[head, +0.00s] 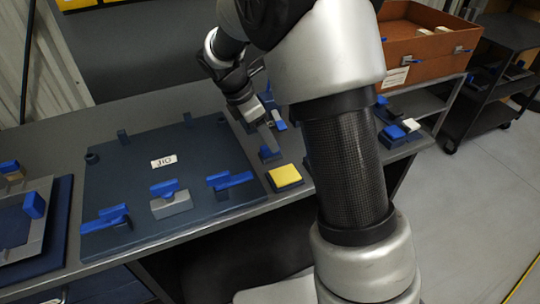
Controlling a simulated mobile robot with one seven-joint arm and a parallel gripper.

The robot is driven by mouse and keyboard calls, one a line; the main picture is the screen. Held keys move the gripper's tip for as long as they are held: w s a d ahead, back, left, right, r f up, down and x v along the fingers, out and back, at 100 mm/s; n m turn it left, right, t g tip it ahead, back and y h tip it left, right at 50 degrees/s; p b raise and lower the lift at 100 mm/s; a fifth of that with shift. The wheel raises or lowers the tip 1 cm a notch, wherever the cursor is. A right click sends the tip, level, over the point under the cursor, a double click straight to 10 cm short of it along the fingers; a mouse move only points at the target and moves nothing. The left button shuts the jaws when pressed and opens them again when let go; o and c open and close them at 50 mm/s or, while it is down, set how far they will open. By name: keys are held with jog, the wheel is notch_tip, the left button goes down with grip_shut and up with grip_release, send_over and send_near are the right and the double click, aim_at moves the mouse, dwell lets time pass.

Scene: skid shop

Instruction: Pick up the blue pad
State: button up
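My gripper (268,138) reaches down over the back right part of the workbench, near the right edge of the jig plate. Its fingertips are small and partly hidden, so I cannot tell whether they are open or shut. A small blue piece (268,152) is directly below the fingertips; I cannot tell whether they touch it. A flat blue pad (395,132) lies to the right of my arm, beside a white pad (410,125). I cannot tell which blue piece the task names. My arm hides the bench between these pieces.
A dark jig plate (205,150) labelled "JIG" carries several blue-handled clamps. A yellow pad (284,175) sits at its right edge. An orange-brown box (428,50) stands at the back right, with a black cart (500,85) beyond it. The floor on the right is clear.

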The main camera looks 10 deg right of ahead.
jog(key=shift+b+x, duration=1)
jog(key=shift+x, duration=1.8)
jog(key=shift+s, duration=0.15)
jog(key=shift+a, duration=0.1)
jog(key=c, duration=1.1)
jog(key=shift+c, duration=0.2)
notch_tip(320, 180, up, 10)
jog(key=p, duration=0.3)
